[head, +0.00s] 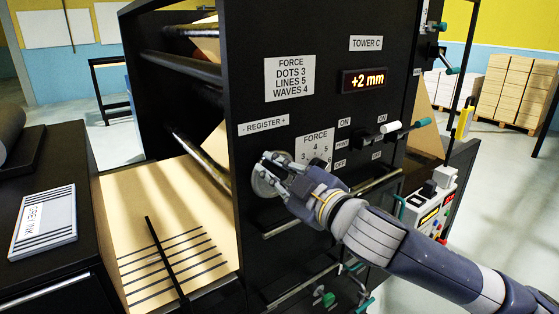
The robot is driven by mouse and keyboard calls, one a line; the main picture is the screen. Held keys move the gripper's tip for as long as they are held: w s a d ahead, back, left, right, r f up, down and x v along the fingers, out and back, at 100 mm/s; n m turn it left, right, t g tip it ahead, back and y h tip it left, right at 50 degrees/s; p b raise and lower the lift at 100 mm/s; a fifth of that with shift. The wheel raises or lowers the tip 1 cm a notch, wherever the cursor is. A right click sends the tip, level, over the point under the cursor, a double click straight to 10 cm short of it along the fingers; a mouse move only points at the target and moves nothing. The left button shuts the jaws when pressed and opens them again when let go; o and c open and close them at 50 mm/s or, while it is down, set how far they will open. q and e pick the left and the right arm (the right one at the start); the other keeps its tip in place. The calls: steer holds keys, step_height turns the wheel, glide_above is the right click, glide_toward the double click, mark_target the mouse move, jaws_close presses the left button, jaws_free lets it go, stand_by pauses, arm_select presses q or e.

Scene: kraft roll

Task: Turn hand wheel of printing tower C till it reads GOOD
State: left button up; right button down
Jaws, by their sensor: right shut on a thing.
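Printing tower C (345,110) is a tall black machine labelled "TOWER C" (366,43). Its display (366,82) reads "+2 mm" in orange digits. The hand wheel (263,183) is a pale round disc low on the panel's left, under the "- REGISTER +" label (263,125). My right gripper (277,172) comes in from the right and is shut on the hand wheel, covering part of it. My left gripper is not in view.
A "FORCE DOTS 3 LINES 5 WAVES 4" sign (289,78) is above the wheel. Levers with white and teal handles (403,130) stick out at right. Kraft paper (160,235) with printed lines runs at left. A control box (430,205) stands behind my right arm.

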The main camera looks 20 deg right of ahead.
mark_target(258, 178)
steer(key=shift+s+a+f+n+p, duration=0.1)
steer(key=shift+a+f+n+p, duration=0.35)
steer(key=shift+n, duration=1)
steer(key=shift+s+a+f+n+p, duration=0.2)
steer(key=shift+f+n, duration=0.45)
steer(key=shift+n, duration=0.75)
steer(key=shift+s+a+f+n+p, duration=0.1)
steer(key=shift+a+f+n+p, duration=0.35)
steer(key=shift+n, duration=1)
steer(key=shift+d+f, duration=0.1)
steer(key=shift+d, duration=0.05)
steer(key=c, duration=1.6)
jaws_free()
steer(key=shift+c, duration=0.2)
steer(key=shift+o, duration=0.4)
steer(key=shift+d, duration=0.1)
steer(key=shift+r, duration=0.2)
